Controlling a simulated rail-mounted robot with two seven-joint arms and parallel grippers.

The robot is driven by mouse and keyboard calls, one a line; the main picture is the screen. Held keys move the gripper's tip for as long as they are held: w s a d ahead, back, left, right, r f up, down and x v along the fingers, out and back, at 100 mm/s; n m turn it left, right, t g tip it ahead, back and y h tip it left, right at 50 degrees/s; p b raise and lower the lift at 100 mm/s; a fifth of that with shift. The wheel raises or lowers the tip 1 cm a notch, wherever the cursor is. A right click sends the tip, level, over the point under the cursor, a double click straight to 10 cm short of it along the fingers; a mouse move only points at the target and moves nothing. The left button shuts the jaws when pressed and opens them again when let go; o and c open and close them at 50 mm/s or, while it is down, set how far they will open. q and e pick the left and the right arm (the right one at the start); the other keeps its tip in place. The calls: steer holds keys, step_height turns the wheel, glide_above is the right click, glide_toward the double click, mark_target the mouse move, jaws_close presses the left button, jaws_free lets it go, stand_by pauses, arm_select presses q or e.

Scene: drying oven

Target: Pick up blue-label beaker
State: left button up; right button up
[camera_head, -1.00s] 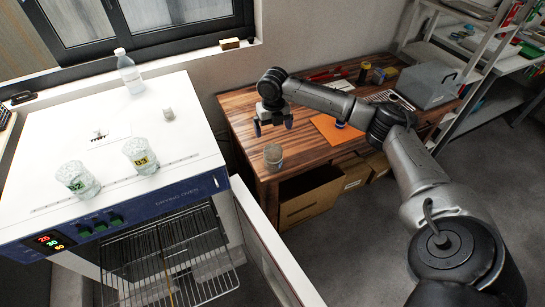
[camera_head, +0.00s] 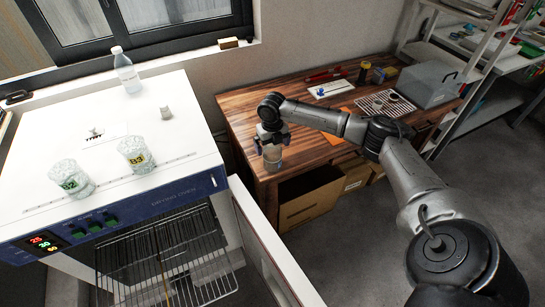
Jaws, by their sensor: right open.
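A clear glass beaker (camera_head: 272,162) stands upright near the front left corner of the wooden table. No blue label can be made out on it, and its upper part is partly hidden by my gripper. My right gripper (camera_head: 272,143) points down over this beaker with its jaws open, fingers at its rim. I cannot tell whether they touch the glass. Two other beakers stand on the white oven top: one with a green label (camera_head: 71,180) and one with a yellow label (camera_head: 136,156). My left gripper is not in view.
The drying oven (camera_head: 150,195) has its door (camera_head: 268,245) open, close to the wooden table (camera_head: 235,107). A bottle (camera_head: 126,70) stands at the oven's back. A wire rack (camera_head: 386,104) and a grey box (camera_head: 430,85) occupy the table's right side.

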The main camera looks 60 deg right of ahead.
mark_target(273, 148)
step_height(273, 148, down, 5)
steer(key=shift+r+b, duration=0.1)
steer(key=shift+b, duration=0.7)
steer(key=shift+d, duration=0.1)
steer(key=c, duration=1)
steer(key=shift+r, duration=0.1)
steer(key=shift+c, duration=0.5)
